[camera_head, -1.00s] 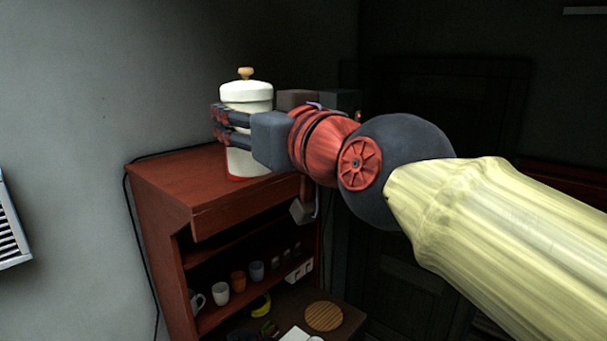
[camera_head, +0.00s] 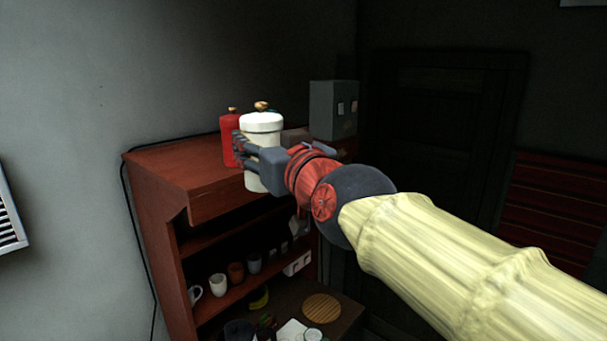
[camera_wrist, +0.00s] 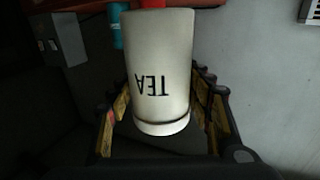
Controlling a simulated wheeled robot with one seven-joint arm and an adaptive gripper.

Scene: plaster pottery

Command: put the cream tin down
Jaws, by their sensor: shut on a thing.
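The cream tin (camera_head: 262,126) has a white lid and a wooden knob. It is upright in my gripper (camera_head: 246,152), whose fingers close around its side. In the head view, its lower end overlaps the front edge of the cabinet top (camera_head: 170,163); whether it touches there I cannot tell. In the wrist view, the tin (camera_wrist: 160,65) shows the word TEA upside down, between the fingers (camera_wrist: 160,125) on both sides.
A red tin (camera_head: 228,134) stands on the cabinet top just left of and behind the cream tin. A grey box (camera_head: 333,108) is at the back right. Cups such as a white one (camera_head: 218,283) stand on the shelf below. The left part of the cabinet top is clear.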

